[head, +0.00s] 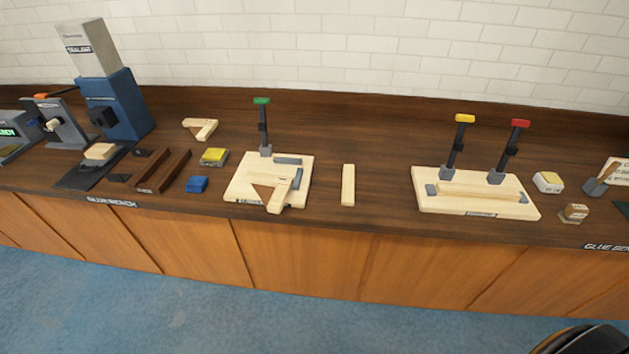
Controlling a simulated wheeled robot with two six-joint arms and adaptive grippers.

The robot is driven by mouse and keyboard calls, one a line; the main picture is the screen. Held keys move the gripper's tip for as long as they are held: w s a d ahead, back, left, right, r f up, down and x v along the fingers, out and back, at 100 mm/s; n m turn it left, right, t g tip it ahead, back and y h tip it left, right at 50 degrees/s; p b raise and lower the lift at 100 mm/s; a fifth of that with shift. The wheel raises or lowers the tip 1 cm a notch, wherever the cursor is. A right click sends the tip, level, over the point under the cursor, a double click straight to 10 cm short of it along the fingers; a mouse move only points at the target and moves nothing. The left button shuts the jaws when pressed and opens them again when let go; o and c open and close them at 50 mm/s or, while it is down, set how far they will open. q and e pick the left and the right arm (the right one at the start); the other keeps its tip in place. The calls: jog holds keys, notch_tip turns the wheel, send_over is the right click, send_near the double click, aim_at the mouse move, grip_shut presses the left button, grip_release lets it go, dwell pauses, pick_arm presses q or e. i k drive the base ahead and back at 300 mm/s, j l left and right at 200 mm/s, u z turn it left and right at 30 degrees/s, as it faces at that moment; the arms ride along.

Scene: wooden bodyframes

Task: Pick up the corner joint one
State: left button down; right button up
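Two wooden corner pieces show in the head view. One light L-shaped corner joint (201,127) lies loose at the back left of the counter, with a brown patch at its inner corner. Another corner joint (274,200) lies in a pale clamping board (240,191) with a green-topped upright clamp (263,127), and one of its legs reaches past the board's front edge. No label shows which of them is corner joint one. Neither of my grippers is in view.
A loose wooden bar (348,185) lies right of the clamping board. A longer fixture board (429,203) with yellow and red-topped clamps stands further right. A blue machine (126,103), dark rails (163,172) and small blocks crowd the left.

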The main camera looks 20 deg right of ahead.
aim_at(273, 190)
jog(key=i+j+z, duration=0.15)
jog(key=j+z, duration=0.15)
jog(key=j, duration=0.3)
jog(key=i+j+z, duration=0.25)
jog(key=j, duration=0.35)
jog(key=j+z, duration=0.3)
jog(key=j, duration=0.65)
